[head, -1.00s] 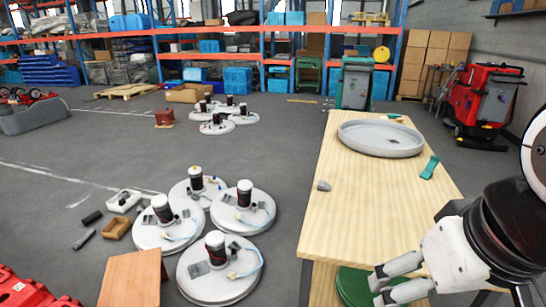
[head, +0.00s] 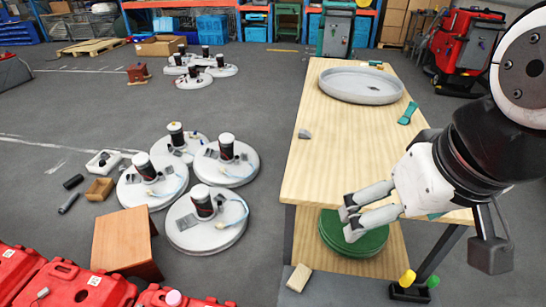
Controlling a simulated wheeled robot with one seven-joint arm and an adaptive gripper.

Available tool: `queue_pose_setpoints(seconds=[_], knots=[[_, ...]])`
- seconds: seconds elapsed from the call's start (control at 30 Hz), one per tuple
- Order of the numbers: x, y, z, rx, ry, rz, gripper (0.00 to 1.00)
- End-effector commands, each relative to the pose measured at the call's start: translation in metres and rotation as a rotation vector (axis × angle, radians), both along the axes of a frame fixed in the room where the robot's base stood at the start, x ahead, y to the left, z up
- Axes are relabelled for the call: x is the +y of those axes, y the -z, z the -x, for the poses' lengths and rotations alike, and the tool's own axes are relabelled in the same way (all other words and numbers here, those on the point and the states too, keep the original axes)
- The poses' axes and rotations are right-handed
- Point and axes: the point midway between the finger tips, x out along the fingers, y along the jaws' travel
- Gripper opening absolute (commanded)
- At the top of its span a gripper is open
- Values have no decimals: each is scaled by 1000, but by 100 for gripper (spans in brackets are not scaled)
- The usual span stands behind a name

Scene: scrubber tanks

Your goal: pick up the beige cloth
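My gripper (head: 348,217) is at the table's front edge, above a green round stack on the lower shelf. Its two fingers are apart with nothing between them. It is above and to the right of the beige piece in the picture, not touching it.
The wooden table (head: 350,140) carries a grey round tray (head: 361,86), a teal cloth (head: 408,113) and a small grey piece (head: 304,134). Green discs (head: 352,243) sit below.

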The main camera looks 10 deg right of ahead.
Motion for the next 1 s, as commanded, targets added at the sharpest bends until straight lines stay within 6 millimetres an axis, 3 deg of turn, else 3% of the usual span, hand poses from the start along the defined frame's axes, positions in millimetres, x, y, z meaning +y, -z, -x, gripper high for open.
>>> queue_pose_setpoints(seconds=[0.13,0.27,0.57,0.77,1.0], knots=[[9,18,-27,33,64,-76,100],[24,47,-69,88,193,-196,100],[52,135,-168,233,589,-431,100],[62,213,-229,317,897,-523,100],[63,327,-286,381,1286,-562,100]])
